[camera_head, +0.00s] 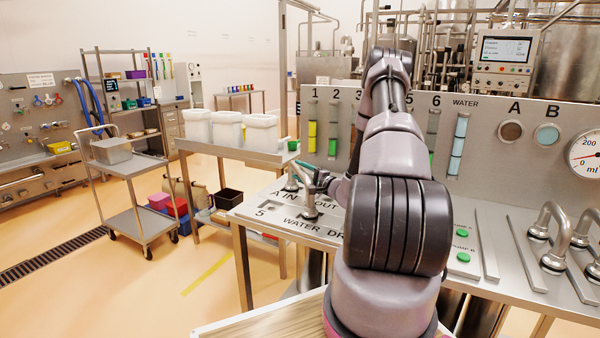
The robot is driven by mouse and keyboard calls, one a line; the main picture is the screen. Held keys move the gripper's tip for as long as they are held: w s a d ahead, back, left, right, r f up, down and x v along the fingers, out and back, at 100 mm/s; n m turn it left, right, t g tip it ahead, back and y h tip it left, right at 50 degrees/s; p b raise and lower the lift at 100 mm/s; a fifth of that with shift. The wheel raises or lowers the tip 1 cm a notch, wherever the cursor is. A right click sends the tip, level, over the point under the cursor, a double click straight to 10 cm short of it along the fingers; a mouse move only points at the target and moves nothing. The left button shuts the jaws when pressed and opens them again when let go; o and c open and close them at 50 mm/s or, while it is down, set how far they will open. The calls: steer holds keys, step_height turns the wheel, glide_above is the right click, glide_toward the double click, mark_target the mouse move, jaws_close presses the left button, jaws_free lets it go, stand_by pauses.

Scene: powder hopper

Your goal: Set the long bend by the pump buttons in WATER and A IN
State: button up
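A steel bend (307,197) stands at the left part of the steel bench top, one foot close above the WATER label and the other near the A IN label. Whether its feet are fully seated cannot be told. My gripper (318,181) is at the upper part of this bend, small and partly hidden by my arm; I cannot tell whether its fingers are closed on it. The green pump buttons (462,233) are on the bench right of my arm. Two more bends, one (552,236) nearer and one (583,226) at the right edge, stand to their right.
The upright panel (490,150) behind the bench carries coloured level tubes, A and B windows and a dial gauge (585,153). Flat metal bars (527,253) lie right of the buttons. White bins (228,129) and a cart (133,170) stand left. My arm hides the bench middle.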

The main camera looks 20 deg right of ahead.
steer(key=shift+o, duration=0.7)
steer(key=shift+f, duration=0.1)
steer(key=r+v, duration=0.1)
steer(key=v, duration=0.9)
steer(key=shift+s+d+f, duration=0.15)
steer(key=shift+s+f, duration=0.2)
steer(key=shift+f, duration=0.15)
